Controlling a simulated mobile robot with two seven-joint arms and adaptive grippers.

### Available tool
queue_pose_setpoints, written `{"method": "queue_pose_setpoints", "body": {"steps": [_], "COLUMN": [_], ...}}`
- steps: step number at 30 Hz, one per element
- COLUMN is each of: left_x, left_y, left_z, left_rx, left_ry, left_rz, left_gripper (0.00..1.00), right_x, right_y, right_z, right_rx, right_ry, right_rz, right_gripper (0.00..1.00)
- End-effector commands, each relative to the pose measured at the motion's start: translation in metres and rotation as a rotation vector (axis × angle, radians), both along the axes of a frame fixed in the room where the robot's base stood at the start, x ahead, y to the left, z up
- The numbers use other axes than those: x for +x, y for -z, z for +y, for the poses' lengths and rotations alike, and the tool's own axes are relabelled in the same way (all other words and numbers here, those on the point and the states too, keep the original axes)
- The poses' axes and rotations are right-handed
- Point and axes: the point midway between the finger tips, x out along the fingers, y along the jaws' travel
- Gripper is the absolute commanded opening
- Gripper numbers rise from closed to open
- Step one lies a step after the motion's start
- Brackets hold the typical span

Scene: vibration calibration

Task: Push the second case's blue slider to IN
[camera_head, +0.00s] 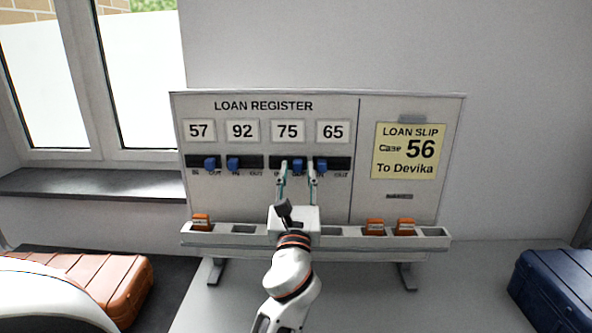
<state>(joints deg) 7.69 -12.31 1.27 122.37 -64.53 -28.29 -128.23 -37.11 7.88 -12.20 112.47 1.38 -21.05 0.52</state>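The loan register board (230,200) stands upright on the table with number cards 57, 92, 75 and 65. Under the second card, 92 (242,130), the blue slider (233,163) sits at the left end of its slot, above IN. The first slider (210,163) is at the right, OUT side. The third slider (298,164), under 75, is at the right end. The fourth slider (320,164) is at the left end. My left gripper (298,167) is open at the board, its fingers either side of the third slider; contact is unclear. My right gripper is out of view.
A yellow loan slip (408,151) reads Case 56, To Devika. The front ledge (216,239) has slots with orange tags (375,227). An orange case (120,285) lies at left, a blue case (555,285) at right.

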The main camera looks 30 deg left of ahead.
Motion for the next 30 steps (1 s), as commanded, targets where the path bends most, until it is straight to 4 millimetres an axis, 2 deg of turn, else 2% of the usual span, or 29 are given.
{"method": "queue_pose_setpoints", "body": {"steps": [11,12,15,16,23,30], "left_x": [-0.001,-0.001,-0.001,-0.001,-0.003,-0.020], "left_y": [-0.001,-0.001,-0.001,-0.001,-0.002,-0.004], "left_z": [-0.001,-0.001,-0.001,-0.001,0.003,0.031], "left_rx": [0.000,0.000,0.000,0.000,0.001,0.002], "left_ry": [-0.001,-0.001,-0.001,-0.001,-0.002,-0.002], "left_rz": [0.000,0.000,0.000,0.000,0.001,0.003], "left_gripper": [0.32,0.29,0.03,0.00,0.00,0.00], "right_x": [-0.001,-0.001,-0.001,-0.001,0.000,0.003], "right_y": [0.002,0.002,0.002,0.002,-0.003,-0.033], "right_z": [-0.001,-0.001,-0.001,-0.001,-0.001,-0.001], "right_rx": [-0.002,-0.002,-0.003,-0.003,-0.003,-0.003], "right_ry": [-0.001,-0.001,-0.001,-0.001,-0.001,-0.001], "right_rz": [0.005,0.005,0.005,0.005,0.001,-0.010], "right_gripper": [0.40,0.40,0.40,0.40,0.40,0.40]}}
